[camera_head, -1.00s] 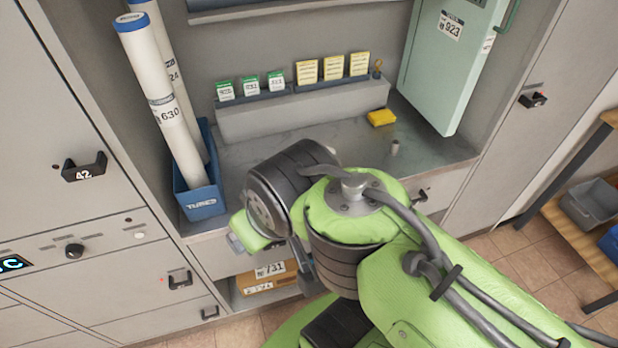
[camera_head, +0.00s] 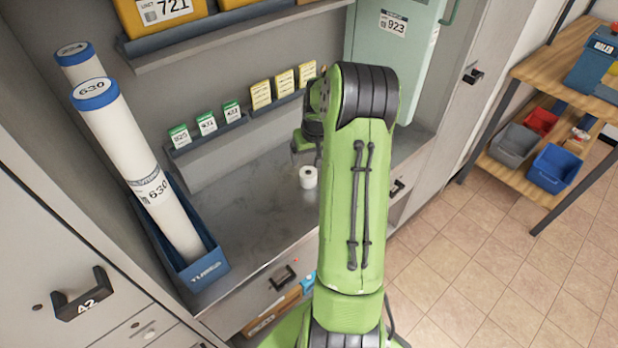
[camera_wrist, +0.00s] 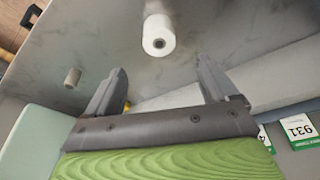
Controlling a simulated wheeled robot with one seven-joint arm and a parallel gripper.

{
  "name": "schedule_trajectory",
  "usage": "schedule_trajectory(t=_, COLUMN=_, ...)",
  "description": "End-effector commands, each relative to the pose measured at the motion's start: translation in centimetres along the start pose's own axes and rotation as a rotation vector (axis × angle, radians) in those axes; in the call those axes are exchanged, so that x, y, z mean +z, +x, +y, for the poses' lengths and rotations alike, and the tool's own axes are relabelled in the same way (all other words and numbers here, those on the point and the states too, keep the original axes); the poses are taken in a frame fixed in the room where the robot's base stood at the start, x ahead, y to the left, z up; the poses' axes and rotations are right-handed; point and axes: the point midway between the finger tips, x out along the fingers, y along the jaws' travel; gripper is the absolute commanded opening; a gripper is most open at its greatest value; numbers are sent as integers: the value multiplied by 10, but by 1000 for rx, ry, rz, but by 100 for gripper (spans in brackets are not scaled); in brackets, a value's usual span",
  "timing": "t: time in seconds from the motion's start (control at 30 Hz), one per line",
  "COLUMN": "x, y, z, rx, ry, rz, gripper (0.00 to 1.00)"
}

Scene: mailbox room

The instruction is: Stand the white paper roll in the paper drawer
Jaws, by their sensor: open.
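The white paper roll (camera_head: 308,177) stands upright on the grey counter, just left of my arm. In the wrist view the roll (camera_wrist: 158,38) shows its round end with a dark core hole, beyond the fingertips. My gripper (camera_wrist: 160,65) is open and empty, with the roll ahead of the gap between its fingers and apart from them. In the head view my gripper is mostly hidden behind my arm. A drawer front with a dark handle (camera_head: 285,278) is shut below the counter, and another handle (camera_head: 397,188) shows to the right. I cannot tell which is the paper drawer.
A blue bin (camera_head: 207,268) with tall white tubes (camera_head: 135,155) stands on the counter's left. Green and yellow boxes (camera_head: 261,94) line a ledge behind. A small grey-brown cylinder (camera_wrist: 72,78) stands on the counter. A green cabinet (camera_head: 385,55) hangs at the right.

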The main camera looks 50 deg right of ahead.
Motion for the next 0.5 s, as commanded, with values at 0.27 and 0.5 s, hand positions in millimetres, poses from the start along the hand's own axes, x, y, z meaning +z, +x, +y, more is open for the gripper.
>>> schedule_trajectory(t=0.27, x=1, y=45, z=0, rx=-1, ry=-1, rz=-2, gripper=87)
schedule_trajectory(t=0.5, x=3, y=87, z=2, rx=0, ry=0, rz=-1, gripper=87)
